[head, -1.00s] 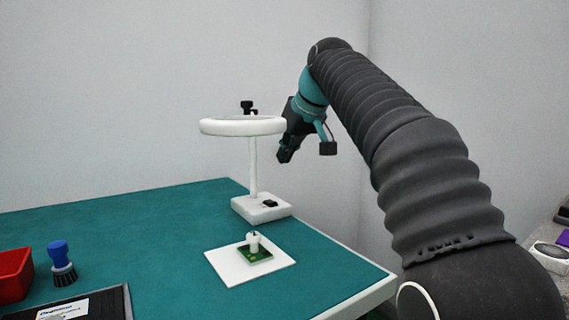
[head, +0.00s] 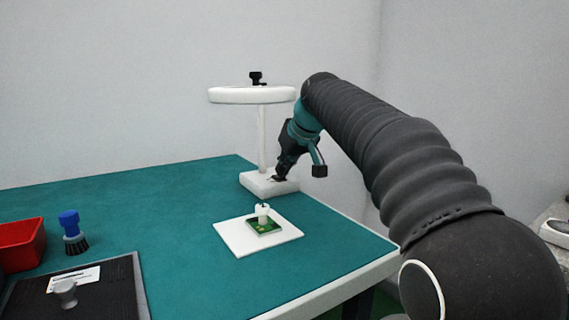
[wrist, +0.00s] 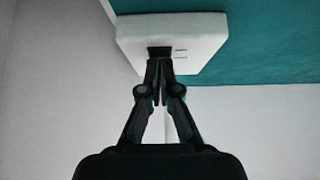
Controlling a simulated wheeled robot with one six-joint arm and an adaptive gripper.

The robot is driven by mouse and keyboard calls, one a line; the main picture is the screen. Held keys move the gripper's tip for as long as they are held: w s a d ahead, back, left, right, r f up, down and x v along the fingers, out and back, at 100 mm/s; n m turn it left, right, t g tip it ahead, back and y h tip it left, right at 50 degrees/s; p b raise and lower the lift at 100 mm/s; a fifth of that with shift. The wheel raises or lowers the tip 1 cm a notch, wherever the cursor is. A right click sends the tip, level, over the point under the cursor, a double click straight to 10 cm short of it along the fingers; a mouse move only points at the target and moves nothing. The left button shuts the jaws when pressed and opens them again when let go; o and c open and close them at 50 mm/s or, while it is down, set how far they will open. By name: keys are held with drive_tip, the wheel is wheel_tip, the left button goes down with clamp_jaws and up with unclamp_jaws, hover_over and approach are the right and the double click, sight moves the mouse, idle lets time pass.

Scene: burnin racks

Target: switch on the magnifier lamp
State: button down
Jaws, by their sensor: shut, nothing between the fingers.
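The magnifier lamp has a white ring head (head: 252,96) on a thin post, and a white square base (head: 258,187) on the back right of the teal table. A small black switch (wrist: 160,52) sits on the base, which also shows in the wrist view (wrist: 205,38). My gripper (head: 280,174) is shut and empty, pointing down at the base just right of the post. In the wrist view its closed fingertips (wrist: 160,62) are at the switch and partly cover it. I cannot tell whether they touch it. No light shows on the ring.
A white mat (head: 232,239) with a green circuit board (head: 270,229) lies in front of the lamp. A blue brush (head: 71,228), a red bin (head: 22,240) and a black tray (head: 125,290) are at the left. The middle of the table is clear.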

drive_tip(key=shift+f, duration=0.1)
drive_tip(key=shift+s+d+f+b, duration=0.1)
drive_tip(key=shift+f+b, duration=0.4)
drive_tip(key=shift+b, duration=0.7)
drive_tip(key=shift+r+t, duration=0.1)
drive_tip(key=shift+t, duration=0.2)
drive_tip(key=shift+r, duration=0.15)
drive_tip(key=shift+r, duration=0.15)
drive_tip(key=shift+r+p, duration=0.65)
drive_tip(key=shift+p, duration=0.2)
drive_tip(key=shift+r, duration=0.1)
